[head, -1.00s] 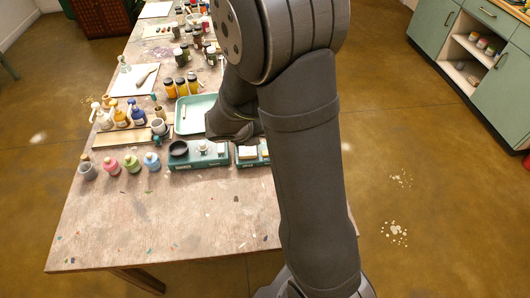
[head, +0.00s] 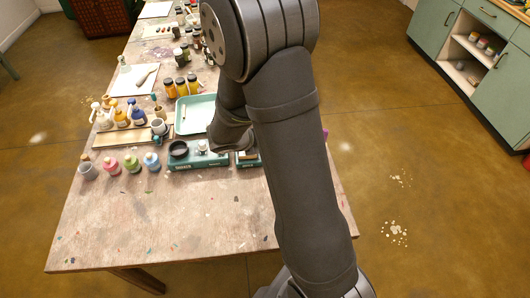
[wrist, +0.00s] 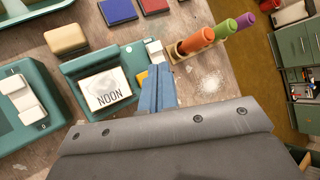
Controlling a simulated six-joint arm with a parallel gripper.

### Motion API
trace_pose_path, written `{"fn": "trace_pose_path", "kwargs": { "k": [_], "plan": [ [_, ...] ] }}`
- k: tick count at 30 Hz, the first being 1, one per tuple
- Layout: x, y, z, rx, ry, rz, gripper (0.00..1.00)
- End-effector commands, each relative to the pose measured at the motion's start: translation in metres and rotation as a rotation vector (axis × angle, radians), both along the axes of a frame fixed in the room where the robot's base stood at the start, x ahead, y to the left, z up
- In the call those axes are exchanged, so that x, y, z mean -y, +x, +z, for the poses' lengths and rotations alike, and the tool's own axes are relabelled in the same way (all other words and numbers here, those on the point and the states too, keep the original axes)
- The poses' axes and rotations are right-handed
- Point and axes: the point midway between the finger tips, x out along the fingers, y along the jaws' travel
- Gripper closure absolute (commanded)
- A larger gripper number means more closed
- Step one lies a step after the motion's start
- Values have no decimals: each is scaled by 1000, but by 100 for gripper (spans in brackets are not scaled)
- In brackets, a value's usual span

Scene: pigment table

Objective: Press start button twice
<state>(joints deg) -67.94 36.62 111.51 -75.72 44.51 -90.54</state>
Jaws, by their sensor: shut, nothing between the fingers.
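My gripper (wrist: 155,88) shows in the wrist view with its blue-grey fingers together and nothing between them. It is over the right side of a teal device (wrist: 76,68) that carries a white card reading "NOON". A small yellow patch (wrist: 141,79), perhaps a button, lies just left of the fingers, partly hidden by them. I cannot tell whether they touch it. In the head view this device (head: 247,162) is mostly hidden behind my arm, and the fingertips are hidden. A second teal device (wrist: 41,124) with a white block on top stands to the left. No readable start label shows.
A tan block (wrist: 66,39) and blue (wrist: 117,10) and red pads lie beyond the device. Orange (wrist: 195,41), green and purple markers stand in a holder to the right. In the head view, bottles and a pale green tray (head: 181,117) stand left; the front table (head: 160,220) is clear.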

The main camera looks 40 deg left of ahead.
Motion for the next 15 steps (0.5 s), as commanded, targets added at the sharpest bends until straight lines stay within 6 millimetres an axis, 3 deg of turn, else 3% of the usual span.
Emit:
{"fn": "trace_pose_path", "kwargs": {
  "k": [6, 15],
  "plan": [
    [0, 0, -24, 0, -2, 0, 100],
    [0, 0, -32, 0, 1, -1, 100]
  ]
}}
